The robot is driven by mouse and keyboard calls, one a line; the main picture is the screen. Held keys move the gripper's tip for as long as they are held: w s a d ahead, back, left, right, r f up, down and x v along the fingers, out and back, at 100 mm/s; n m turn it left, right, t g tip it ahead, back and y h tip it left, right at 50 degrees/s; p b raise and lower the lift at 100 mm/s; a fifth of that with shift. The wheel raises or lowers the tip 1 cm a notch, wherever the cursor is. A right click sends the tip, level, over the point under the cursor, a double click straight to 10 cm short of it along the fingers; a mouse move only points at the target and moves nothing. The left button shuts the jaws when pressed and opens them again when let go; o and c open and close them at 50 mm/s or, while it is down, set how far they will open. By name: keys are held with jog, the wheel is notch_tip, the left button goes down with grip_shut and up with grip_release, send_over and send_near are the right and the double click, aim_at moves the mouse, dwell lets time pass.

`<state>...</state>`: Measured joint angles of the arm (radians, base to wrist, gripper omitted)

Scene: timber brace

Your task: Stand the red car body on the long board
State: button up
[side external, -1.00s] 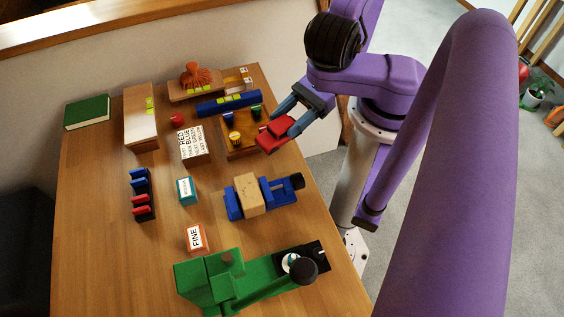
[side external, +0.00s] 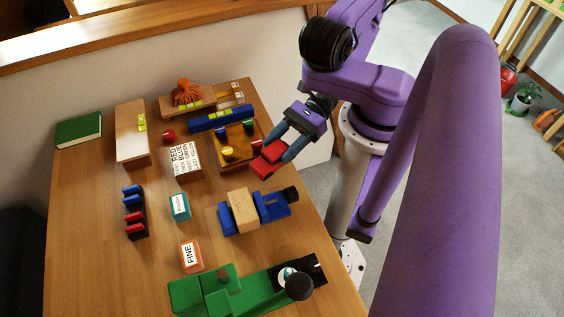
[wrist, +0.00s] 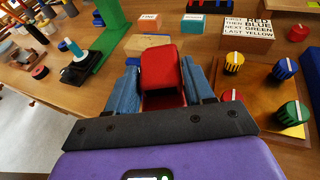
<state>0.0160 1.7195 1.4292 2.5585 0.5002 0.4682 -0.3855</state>
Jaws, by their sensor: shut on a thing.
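The red car body (side external: 267,161) is clamped between the blue-grey fingers of my gripper (side external: 280,150), above the table's right edge beside the knob tray. In the wrist view the red car body (wrist: 160,68) sits between both fingers of my gripper (wrist: 160,88); its lower end is partly hidden by the gripper mount. A pale wooden board (side external: 130,125) with yellow-green pieces lies at the back left. Another board (side external: 205,104) lies at the back under an orange tentacled figure. I cannot tell which is the long board.
The knob tray (side external: 237,164) with coloured knobs is close left of my gripper. A blue bar (side external: 205,123), a lettered block (side external: 185,162), a blue vise (side external: 275,208) and a green machine (side external: 205,292) stand around. The table's left front is clear.

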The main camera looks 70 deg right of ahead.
notch_tip(320, 180, down, 7)
jog(key=shift+r, duration=0.2)
jog(key=shift+f, duration=0.4)
jog(key=shift+c, duration=1)
jog(key=o, duration=1.4)
jog(key=shift+r, duration=0.1)
